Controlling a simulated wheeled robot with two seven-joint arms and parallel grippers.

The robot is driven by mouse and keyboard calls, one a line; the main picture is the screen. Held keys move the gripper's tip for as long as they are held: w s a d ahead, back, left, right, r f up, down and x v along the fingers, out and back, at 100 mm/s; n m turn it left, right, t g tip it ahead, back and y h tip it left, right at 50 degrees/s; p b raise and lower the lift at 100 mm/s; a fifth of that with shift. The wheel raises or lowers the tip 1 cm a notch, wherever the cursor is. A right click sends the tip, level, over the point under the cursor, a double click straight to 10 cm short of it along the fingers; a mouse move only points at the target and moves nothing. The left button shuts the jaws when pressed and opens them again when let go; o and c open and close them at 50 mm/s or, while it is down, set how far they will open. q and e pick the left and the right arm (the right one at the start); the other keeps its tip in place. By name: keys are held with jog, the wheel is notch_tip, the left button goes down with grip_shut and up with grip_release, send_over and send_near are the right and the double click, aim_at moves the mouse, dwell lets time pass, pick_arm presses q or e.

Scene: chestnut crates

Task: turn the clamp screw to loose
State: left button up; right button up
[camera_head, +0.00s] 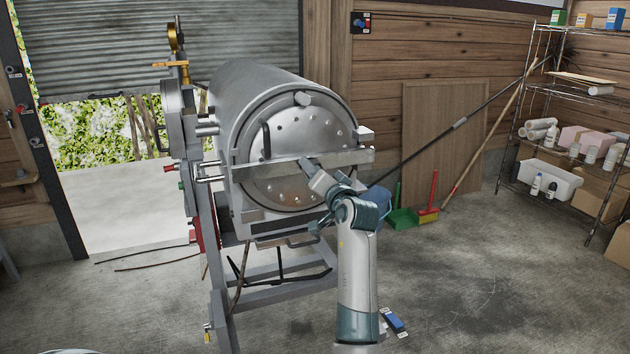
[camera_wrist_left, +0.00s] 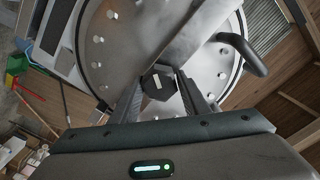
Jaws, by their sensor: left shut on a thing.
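The clamp screw (camera_wrist_left: 158,83) shows in the left wrist view as a dark hexagonal head with a small white mark. It sits at the middle of the flat steel bar (camera_head: 348,157) that crosses the round drum door (camera_head: 300,128). My left gripper (camera_head: 306,164) is at the middle of the bar. In the left wrist view its two fingers (camera_wrist_left: 161,92) are shut on the screw head, one on each side. In the head view my gripper hides the screw. My right gripper is in neither view.
The drum rests on a metal frame (camera_head: 222,320). A green dustpan (camera_head: 403,219) and a brush stand behind my arm.

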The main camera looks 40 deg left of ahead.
pick_arm(q)
jog(key=shift+f+n, duration=0.25)
jog(key=shift+n, duration=0.15)
jog(key=shift+r+n+b, duration=0.1)
jog(key=shift+n+b, duration=0.8)
jog(key=shift+n, duration=0.1)
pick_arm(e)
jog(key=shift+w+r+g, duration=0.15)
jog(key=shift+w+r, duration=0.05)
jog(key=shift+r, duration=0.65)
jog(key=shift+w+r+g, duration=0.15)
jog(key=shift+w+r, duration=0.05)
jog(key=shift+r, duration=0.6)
pick_arm(q)
jog(key=o, duration=1)
jog(key=shift+c, duration=0.2)
jog(key=shift+o, duration=0.5)
jog(key=shift+r, duration=0.1)
jog(key=shift+s, duration=0.1)
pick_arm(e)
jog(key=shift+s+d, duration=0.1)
